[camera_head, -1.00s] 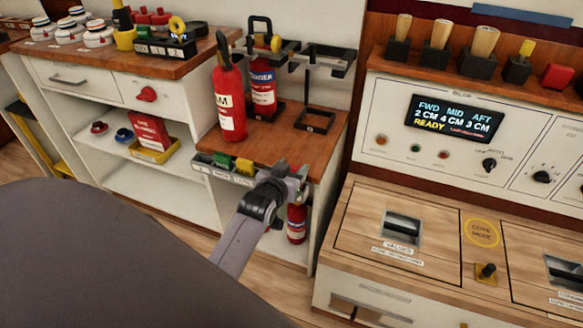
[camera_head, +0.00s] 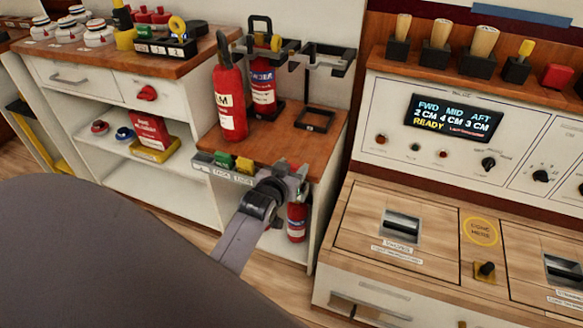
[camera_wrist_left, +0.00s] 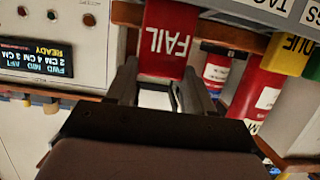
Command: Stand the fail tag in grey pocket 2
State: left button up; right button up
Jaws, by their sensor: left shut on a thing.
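My left gripper (camera_head: 292,182) is at the front edge of the wooden counter with the extinguishers. In the left wrist view the gripper (camera_wrist_left: 155,92) is shut on the red fail tag (camera_wrist_left: 166,38), whose white lettering appears upside down there. The tag is hard to make out in the head view, hidden by the gripper. A pocket rail (camera_head: 212,170) runs along the counter's front edge, left of the gripper, with a green and a yellow tag in it. Pocket numbers are too small to read, and which one is grey pocket 2 cannot be told. My right gripper is not in view.
Red extinguishers (camera_head: 230,103) stand on the counter behind the rail, beside an empty black bracket (camera_head: 315,119). Another small extinguisher (camera_head: 297,222) is below the gripper. A control panel (camera_head: 390,120) and a wooden bench (camera_head: 365,210) stand to the right.

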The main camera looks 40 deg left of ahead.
pick_arm(q)
jog(key=shift+f+b, duration=0.75)
jog(key=shift+f, duration=0.75)
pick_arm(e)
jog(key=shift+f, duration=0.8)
pick_arm(q)
jog(key=o, duration=1.1)
jog(key=shift+s+r, duration=0.1)
jog(key=shift+s, duration=0.05)
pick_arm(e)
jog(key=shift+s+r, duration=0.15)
